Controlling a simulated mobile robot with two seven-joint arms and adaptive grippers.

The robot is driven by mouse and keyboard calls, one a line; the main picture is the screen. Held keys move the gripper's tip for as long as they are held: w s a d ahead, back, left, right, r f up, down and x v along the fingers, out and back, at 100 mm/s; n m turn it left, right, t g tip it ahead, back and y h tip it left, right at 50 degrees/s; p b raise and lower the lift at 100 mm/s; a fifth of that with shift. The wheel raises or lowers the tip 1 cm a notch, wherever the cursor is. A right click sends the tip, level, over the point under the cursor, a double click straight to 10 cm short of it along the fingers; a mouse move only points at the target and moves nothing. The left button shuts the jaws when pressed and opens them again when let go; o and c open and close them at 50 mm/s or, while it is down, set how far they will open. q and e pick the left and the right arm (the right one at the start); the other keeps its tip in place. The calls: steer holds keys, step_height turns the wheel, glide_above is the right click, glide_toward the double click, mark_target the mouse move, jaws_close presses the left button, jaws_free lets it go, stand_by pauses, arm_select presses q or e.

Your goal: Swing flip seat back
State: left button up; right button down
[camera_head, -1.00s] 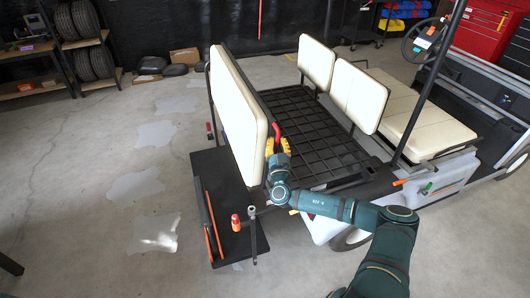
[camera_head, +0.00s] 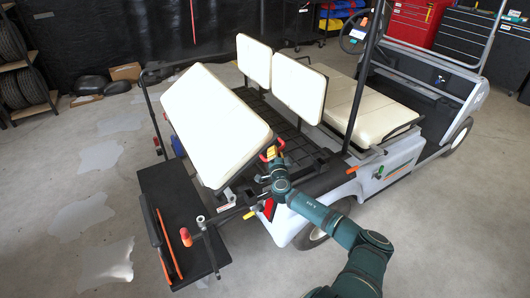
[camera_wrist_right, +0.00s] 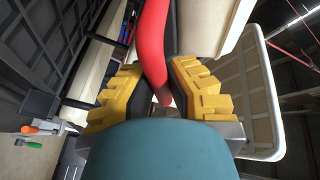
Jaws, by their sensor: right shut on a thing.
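The flip seat back (camera_head: 213,122) is a large cream pad at the rear of the cart. It leans forward over the black cargo bed, with its broad cream face turned up and to the rear. A red handle (camera_head: 268,152) shows at its near side. My right gripper (camera_head: 274,158) is at this handle. In the right wrist view, the yellow-padded fingers (camera_wrist_right: 158,92) are shut on the red handle (camera_wrist_right: 153,45), which runs between them. The seat back's ribbed underside (camera_wrist_right: 262,90) shows at the right there. My left gripper is not in view.
The black rear platform (camera_head: 165,185) sticks out behind the cart with orange-handled tools and a red-capped item (camera_head: 186,236). Two cream front backrests (camera_head: 298,88) and a bench seat (camera_head: 375,108) stand ahead. Black roof posts (camera_head: 368,75) rise nearby.

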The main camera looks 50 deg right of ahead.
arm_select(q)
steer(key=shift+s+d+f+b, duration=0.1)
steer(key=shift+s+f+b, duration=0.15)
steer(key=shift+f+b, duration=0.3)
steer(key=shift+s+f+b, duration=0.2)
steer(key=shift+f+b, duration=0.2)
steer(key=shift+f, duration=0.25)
arm_select(e)
step_height(320, 180, down, 6)
steer(key=d+m+g, duration=0.1)
steer(key=d+m, duration=0.1)
steer(key=shift+s+d+r, duration=0.2)
steer(key=shift+s+d, duration=0.05)
steer(key=shift+s, duration=0.2)
steer(key=shift+y, duration=0.3)
steer(key=c, duration=1)
jaws_free()
steer(key=shift+o, duration=0.3)
steer(key=shift+r, duration=0.1)
steer(key=v, duration=1.2)
